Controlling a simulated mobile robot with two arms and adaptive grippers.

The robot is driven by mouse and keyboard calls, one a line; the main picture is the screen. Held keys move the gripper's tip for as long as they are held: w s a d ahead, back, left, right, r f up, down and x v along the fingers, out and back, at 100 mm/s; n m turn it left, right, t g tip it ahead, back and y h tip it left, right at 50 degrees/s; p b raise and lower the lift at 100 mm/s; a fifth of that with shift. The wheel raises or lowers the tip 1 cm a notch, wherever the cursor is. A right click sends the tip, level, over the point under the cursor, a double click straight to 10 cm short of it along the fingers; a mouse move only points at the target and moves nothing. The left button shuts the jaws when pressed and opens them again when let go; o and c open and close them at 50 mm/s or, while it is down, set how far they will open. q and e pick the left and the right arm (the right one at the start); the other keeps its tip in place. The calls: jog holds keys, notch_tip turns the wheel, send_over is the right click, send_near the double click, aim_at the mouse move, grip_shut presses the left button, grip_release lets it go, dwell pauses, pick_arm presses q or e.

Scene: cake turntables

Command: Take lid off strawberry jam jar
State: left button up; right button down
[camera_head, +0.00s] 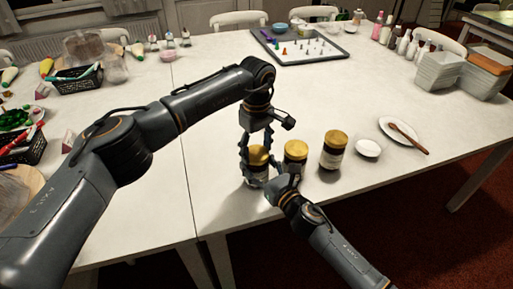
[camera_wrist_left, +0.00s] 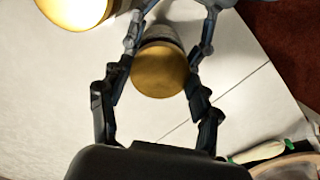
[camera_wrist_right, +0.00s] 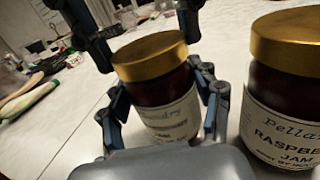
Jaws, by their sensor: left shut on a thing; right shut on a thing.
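The strawberry jam jar (camera_wrist_right: 165,95), dark with a gold lid and a white, partly hidden label, stands upright at the left end of a row of jars in the head view. My left gripper (camera_head: 257,165) comes down from above, its fingers shut on opposite sides of the gold lid (camera_wrist_left: 160,70). My right gripper (camera_head: 268,182) reaches in low from the front right and is shut on the jar's body. In the right wrist view its fingers (camera_wrist_right: 162,120) flank the label. The lid sits on the jar. Exact finger contacts are partly hidden.
A raspberry jam jar (camera_wrist_right: 285,100) stands close on the right, with another gold-lidded jar (camera_head: 334,150) beyond it. A small white dish (camera_head: 368,148) and a plate with a wooden spoon (camera_head: 391,125) lie farther right. The table's front edge is near.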

pick_arm(q)
jog(key=n, duration=0.3)
jog(key=shift+n, duration=0.4)
jog(key=n, duration=0.3)
jog(key=shift+n, duration=0.4)
jog(key=n, duration=0.8)
jog(key=shift+n, duration=0.3)
jog(key=n, duration=0.3)
jog(key=shift+n, duration=0.4)
jog(key=n, duration=1.2)
